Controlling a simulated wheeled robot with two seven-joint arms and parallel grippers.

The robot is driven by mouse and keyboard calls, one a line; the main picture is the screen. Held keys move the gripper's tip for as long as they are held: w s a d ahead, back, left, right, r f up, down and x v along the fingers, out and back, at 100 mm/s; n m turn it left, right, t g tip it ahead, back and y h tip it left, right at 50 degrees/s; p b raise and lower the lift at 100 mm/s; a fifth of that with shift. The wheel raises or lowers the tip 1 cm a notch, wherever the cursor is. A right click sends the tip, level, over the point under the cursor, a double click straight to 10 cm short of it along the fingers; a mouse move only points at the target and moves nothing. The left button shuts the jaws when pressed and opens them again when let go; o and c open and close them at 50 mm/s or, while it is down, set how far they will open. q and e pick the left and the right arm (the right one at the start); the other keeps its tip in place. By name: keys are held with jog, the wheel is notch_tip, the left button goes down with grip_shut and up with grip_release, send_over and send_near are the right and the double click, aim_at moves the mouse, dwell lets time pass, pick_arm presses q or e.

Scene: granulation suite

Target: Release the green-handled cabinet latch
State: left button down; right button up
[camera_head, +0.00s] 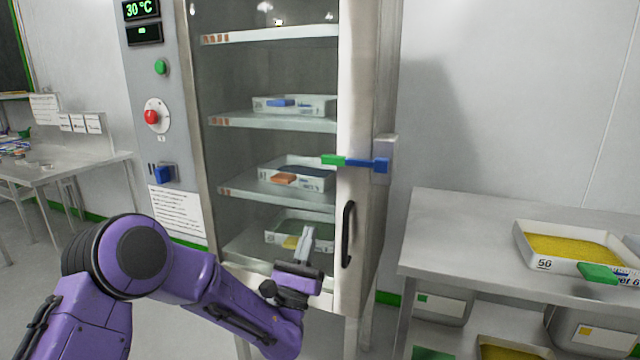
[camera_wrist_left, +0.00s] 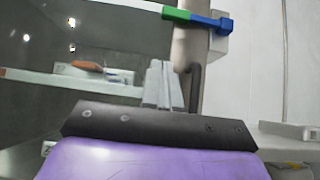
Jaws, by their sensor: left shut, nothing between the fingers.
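The cabinet (camera_head: 358,80) has a glass door with a pale frame and a black vertical handle (camera_head: 348,234). The latch (camera_head: 357,163) is a horizontal bar, green at its left end and blue at its right, lying across the door's right edge. It also shows at the top of the left wrist view (camera_wrist_left: 197,19). My left gripper (camera_head: 305,238) is shut and empty, in front of the lower door, below and left of the latch and apart from it. Its fingers (camera_wrist_left: 163,85) point up toward the cabinet in the left wrist view. My right gripper is not seen.
Trays, including one on the middle shelf (camera_head: 297,178), stand behind the glass. At right is a steel table (camera_head: 450,215) with a tray of yellow granules (camera_head: 530,250). A control panel with a red knob (camera_head: 151,116) is left of the door. The wall beside the latch is bare.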

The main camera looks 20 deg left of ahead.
aim_at(325, 163)
pick_arm(q)
jog(key=p+x, duration=0.3)
jog(key=x, duration=0.7)
jog(key=shift+r, duration=0.1)
notch_tip(325, 163, up, 3)
jog(key=shift+f+p, duration=0.25)
jog(key=shift+p, duration=0.4)
jog(key=shift+s+r, duration=0.15)
jog(key=shift+r, duration=0.35)
